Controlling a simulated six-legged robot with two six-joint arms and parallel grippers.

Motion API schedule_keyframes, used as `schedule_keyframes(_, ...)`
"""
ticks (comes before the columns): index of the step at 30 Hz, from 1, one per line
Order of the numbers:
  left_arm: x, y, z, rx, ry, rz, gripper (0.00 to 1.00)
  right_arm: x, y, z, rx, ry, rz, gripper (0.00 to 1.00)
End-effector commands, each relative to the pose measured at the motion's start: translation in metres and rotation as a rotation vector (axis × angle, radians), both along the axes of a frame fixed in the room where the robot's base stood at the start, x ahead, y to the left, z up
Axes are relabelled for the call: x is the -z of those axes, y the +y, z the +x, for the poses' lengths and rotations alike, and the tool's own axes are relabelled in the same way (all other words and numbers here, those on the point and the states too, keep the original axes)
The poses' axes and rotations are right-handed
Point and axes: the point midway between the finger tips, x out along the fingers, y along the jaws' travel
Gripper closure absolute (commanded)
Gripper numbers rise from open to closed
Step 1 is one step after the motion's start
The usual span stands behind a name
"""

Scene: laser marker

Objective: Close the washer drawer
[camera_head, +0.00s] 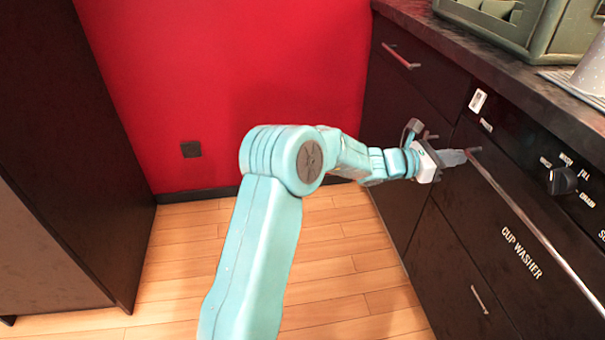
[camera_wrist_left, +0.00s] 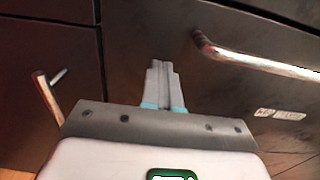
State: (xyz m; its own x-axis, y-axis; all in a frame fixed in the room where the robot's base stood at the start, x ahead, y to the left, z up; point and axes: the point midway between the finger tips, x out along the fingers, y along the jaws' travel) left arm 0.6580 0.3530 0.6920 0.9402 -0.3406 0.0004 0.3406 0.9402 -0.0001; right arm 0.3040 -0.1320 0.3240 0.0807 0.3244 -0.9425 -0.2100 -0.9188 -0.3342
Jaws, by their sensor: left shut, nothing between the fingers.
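The washer drawer is the dark front lettered "CUP WASHER" (camera_head: 521,252) at the right of the head view, with a long metal bar handle (camera_head: 540,235) along its top. It appears flush with the cabinet. In the left wrist view the handle (camera_wrist_left: 262,64) runs from the upper middle to the right edge. My left gripper (camera_head: 462,156) is shut and empty, beside the handle's far end, its fingers (camera_wrist_left: 165,82) pointing at the dark front. I cannot tell whether the fingertips touch it. My right gripper is out of view.
A black knob (camera_head: 562,181) is on the control panel above the drawer. A green-grey rack (camera_head: 525,28) stands on the dark counter (camera_head: 450,32). Another cabinet drawer handle (camera_head: 400,56) is farther back. The wooden floor (camera_head: 335,262) is open.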

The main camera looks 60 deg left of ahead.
Motion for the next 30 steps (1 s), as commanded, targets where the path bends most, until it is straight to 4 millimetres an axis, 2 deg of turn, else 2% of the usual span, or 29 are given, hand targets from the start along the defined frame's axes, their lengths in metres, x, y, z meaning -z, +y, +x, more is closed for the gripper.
schedule_keyframes(21, -0.0023, -0.0029, 0.0047, 0.0, -0.004, -0.004, 1.0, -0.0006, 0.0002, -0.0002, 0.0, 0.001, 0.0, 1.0)
schedule_keyframes(30, -0.0027, 0.0023, -0.0019, 0.004, -0.004, -0.003, 1.0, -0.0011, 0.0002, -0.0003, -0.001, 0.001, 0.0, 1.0)
